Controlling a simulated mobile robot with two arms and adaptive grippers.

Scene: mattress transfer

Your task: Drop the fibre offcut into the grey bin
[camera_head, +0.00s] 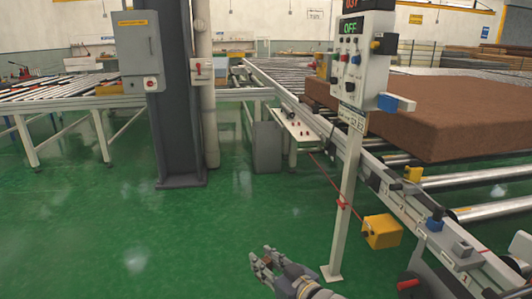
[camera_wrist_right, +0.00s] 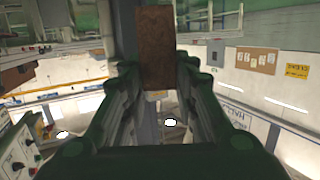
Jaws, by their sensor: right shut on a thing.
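The brown fibre offcut (camera_wrist_right: 157,48) shows upright in the right wrist view, held between the fingers of my right gripper (camera_head: 263,257). In the head view this gripper is low in the middle, above the green floor, and the offcut in it is too small to make out well. The grey bin (camera_head: 267,148) stands on the floor beside the dark column, farther away than the gripper and apart from it. I cannot see inside the bin. My left gripper is not in view.
A control post (camera_head: 347,200) stands right of my right gripper, with a yellow box (camera_head: 381,232) beside it. A roller conveyor carries a big brown mattress block (camera_head: 450,105) at the right. A thick dark column (camera_head: 176,110) stands left of the bin. The green floor between is clear.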

